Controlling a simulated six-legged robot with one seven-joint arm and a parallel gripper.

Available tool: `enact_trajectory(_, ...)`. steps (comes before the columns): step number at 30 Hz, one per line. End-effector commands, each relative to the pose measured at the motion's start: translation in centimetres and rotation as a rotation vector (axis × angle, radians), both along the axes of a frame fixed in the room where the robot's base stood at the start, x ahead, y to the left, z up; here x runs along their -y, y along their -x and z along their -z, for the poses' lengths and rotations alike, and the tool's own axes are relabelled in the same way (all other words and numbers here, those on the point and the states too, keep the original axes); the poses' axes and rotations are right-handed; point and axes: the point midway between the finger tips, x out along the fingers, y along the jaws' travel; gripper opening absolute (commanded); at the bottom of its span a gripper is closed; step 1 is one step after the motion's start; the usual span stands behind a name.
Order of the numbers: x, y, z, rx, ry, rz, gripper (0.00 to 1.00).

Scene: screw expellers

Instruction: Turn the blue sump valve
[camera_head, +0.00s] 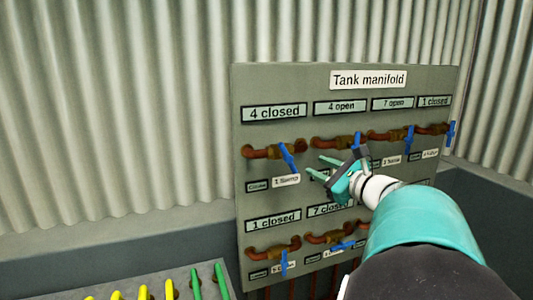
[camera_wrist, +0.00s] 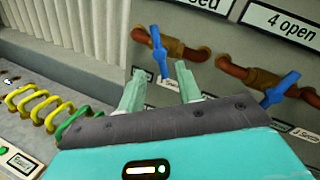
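The sump valve has a blue lever (camera_head: 288,158) on a copper pipe at the upper left of the panel, with a label reading "1 Sump" (camera_head: 286,181) below it. The lever hangs down, slightly tilted. In the wrist view the blue lever (camera_wrist: 159,54) shows just beyond the gap between my fingertips. My gripper (camera_head: 323,167) is open and empty, in front of the panel, right of the sump lever in the head view. Its two pale green fingers (camera_wrist: 158,74) are spread apart in the wrist view. I see no contact with the lever.
The grey "Tank manifold" panel (camera_head: 240,100) carries several other blue-handled valves; a neighbouring lever (camera_wrist: 282,88) lies right of my fingers. A sign reading "4 closed" (camera_head: 274,113) is above the sump valve. Yellow and green coils or handles (camera_wrist: 38,104) stand at the lower left.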

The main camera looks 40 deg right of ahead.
Motion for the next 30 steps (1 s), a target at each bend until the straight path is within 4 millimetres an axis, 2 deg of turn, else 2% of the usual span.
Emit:
enact_trajectory(18, -0.3, -11.3, 0.0, -0.001, 0.004, -0.007, 0.34)
enact_trajectory(24, -0.2, -13.2, 0.0, -0.002, 0.004, -0.004, 0.34)
enact_trajectory(30, -0.2, -13.4, 0.0, -0.002, 0.004, -0.004, 0.34)
